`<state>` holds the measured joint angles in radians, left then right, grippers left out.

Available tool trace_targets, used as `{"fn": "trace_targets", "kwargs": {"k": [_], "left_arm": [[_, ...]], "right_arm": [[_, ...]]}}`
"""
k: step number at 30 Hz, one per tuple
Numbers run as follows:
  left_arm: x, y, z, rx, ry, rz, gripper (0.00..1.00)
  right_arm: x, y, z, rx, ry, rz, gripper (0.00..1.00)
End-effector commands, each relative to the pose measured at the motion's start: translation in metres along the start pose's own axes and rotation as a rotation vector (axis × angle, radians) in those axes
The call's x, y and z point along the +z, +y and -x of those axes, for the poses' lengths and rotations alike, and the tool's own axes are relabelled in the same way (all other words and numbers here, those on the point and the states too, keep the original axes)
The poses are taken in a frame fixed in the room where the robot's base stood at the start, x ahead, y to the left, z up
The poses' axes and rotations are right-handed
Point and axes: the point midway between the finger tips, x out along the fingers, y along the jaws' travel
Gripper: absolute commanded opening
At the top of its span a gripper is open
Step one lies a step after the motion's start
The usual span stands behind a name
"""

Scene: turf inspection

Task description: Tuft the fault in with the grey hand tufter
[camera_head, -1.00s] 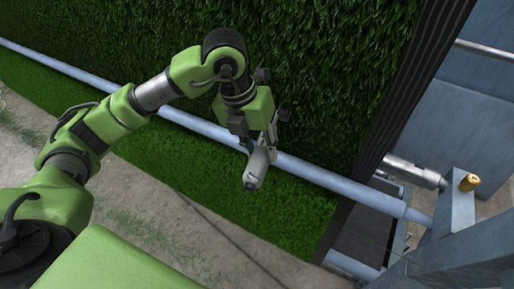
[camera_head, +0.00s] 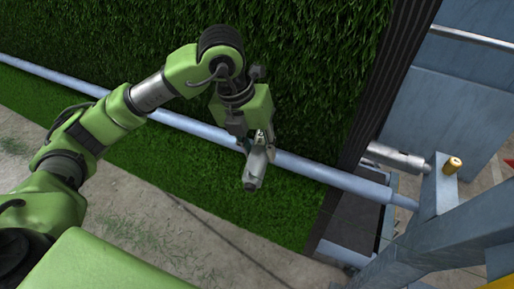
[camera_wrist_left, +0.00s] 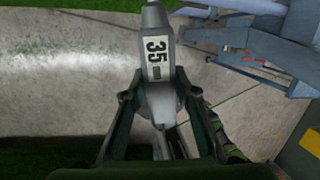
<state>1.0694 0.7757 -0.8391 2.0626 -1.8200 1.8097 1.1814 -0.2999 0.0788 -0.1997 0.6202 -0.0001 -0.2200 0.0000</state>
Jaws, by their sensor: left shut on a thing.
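The grey hand tufter (camera_head: 255,168) is in my left gripper (camera_head: 252,142), which is shut on it. It hangs in front of the green turf (camera_head: 300,70), near the pale blue roller bar. The tufter's working end cannot be made out. No fault can be made out in the turf that shows. My right gripper is not in view.
A long pale blue roller bar (camera_head: 310,168) crosses in front of the turf. At the right stands a blue-grey steel frame (camera_head: 440,190) with a brass-coloured cylinder (camera_head: 453,165) on it. The bare concrete floor (camera_head: 150,215) lies below.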

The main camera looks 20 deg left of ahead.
Motion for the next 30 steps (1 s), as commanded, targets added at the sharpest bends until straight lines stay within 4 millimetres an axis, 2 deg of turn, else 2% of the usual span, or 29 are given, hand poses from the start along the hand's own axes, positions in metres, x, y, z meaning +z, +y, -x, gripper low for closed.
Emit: {"fn": "trace_targets", "kwargs": {"k": [7,30], "left_arm": [[0.004,0.014,0.003,-0.001,-0.009,0.005,0.00],[0.009,0.039,0.007,0.000,-0.008,0.005,0.00]], "right_arm": [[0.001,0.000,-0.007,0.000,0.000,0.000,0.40],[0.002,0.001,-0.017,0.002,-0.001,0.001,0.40]]}}
